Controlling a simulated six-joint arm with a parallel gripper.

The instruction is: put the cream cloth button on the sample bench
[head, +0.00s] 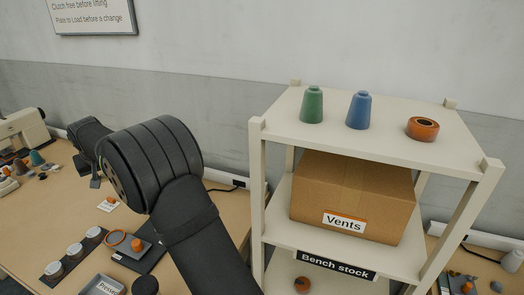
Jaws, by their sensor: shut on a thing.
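My gripper (94,181) is at the far end of my dark arm, over the wooden bench top (222,212) on the left. Only a small dark part of it shows beyond the big arm joint. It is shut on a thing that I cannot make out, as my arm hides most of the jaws. I see no cream cloth button clearly. No label in view reads sample bench, so I cannot tell whether this bench is that one.
A cream shelf unit (286,132) stands right of my arm, with a green cone (312,105), a blue cone (359,110), an orange roll (422,129) and a Vents box (352,195). Lidded jars (74,251) and a grey tray (103,286) lie on the bench. A sewing machine (24,130) is far left.

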